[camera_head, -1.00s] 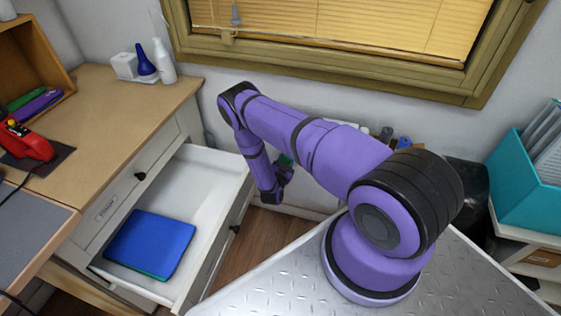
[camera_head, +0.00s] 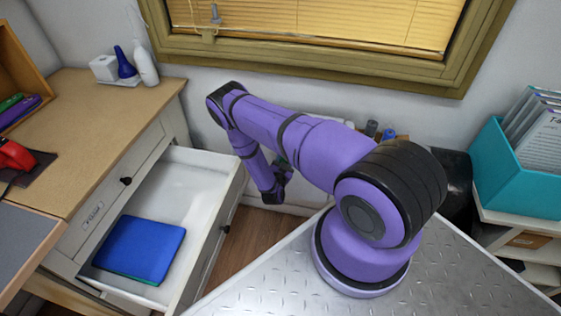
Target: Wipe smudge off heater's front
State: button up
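My gripper (camera_head: 277,194) hangs low at the end of my purple arm, between the open drawer and the wall below the window. It is small and dark here, and I cannot tell whether its fingers are open or shut or hold anything. I cannot make out a heater or a smudge for certain. The area behind my gripper is largely covered by my arm, with only bits of pale surface showing.
An open white drawer (camera_head: 200,178) with a blue folder (camera_head: 140,249) juts out left of my gripper. The desk (camera_head: 90,125) carries white and blue bottles (camera_head: 146,66). A teal file box (camera_head: 520,168) stands at right. Wooden floor (camera_head: 250,237) shows below my gripper.

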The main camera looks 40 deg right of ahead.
jog(key=shift+s+d, duration=0.45)
jog(key=shift+s, duration=0.2)
jog(key=shift+s+d, duration=0.45)
jog(key=shift+s, duration=0.15)
jog(key=shift+s+d, duration=1.2)
jog(key=shift+s, duration=0.05)
jog(key=shift+s, duration=0.1)
jog(key=shift+v, duration=2.95)
jog(key=shift+a, duration=0.1)
jog(key=v, duration=0.3)
